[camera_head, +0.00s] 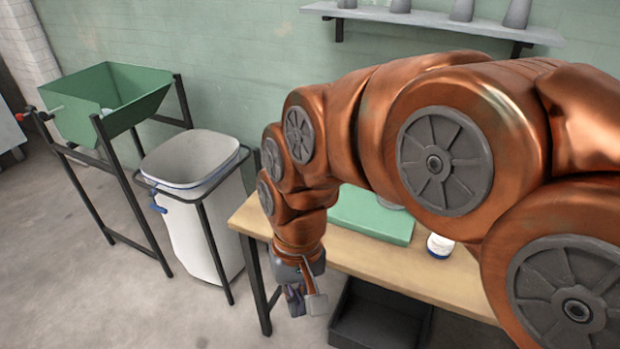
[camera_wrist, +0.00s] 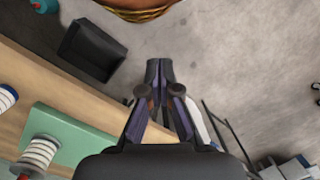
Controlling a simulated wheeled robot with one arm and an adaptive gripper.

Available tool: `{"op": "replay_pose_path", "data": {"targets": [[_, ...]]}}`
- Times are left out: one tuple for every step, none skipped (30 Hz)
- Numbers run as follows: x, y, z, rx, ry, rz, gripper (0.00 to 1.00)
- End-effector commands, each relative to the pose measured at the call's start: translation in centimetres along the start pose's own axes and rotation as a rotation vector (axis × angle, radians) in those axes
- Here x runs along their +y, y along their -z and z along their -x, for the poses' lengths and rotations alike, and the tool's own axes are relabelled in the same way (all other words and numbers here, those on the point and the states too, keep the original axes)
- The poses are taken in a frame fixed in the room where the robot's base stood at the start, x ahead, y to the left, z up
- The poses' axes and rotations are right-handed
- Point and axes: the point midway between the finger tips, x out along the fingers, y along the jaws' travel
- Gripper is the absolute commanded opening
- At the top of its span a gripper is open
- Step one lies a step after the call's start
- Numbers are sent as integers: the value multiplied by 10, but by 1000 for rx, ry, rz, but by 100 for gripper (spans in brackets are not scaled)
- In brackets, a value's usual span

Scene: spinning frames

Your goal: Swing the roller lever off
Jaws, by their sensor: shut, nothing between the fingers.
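My gripper (camera_head: 305,301) hangs off the front left corner of the wooden bench in the head view, pointing down. In the wrist view my gripper (camera_wrist: 158,72) has its fingers together with nothing between them. It touches nothing that I can see. I cannot pick out a roller lever for certain. A small red-ended handle (camera_head: 23,116) sticks out at the left of the green hopper (camera_head: 76,110), far from my gripper. A blue lever-like piece (camera_head: 158,208) sits on the frame around the white bin (camera_head: 190,230).
The wooden bench (camera_head: 385,262) carries a green slab (camera_head: 368,216) and a white jar (camera_head: 440,245). A ribbed white spool-like thing (camera_wrist: 40,152) shows on the slab. A black crate (camera_head: 380,318) stands on the floor below. A shelf (camera_head: 430,18) with grey cones is above.

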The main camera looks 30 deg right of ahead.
Motion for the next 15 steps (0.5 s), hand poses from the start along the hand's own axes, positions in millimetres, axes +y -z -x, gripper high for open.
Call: {"op": "replay_pose_path", "data": {"targets": [[-6,19,-1,3,41,-89,0],[-9,30,2,8,70,-147,0],[-13,45,5,11,106,-227,0],[-14,56,7,10,132,-287,0],[-16,68,10,11,161,-346,0],[-17,84,15,13,200,-428,0],[-17,95,16,9,227,-491,0],[-16,107,19,5,256,-554,0],[-13,124,24,4,297,-638,0],[-10,136,26,0,326,-703,0],[-7,148,28,-9,356,-769,0],[-1,164,32,-16,397,-856,0],[5,177,35,-20,428,-922,0],[11,189,37,-30,458,-989,0],[21,204,39,-44,500,-1080,0]]}}
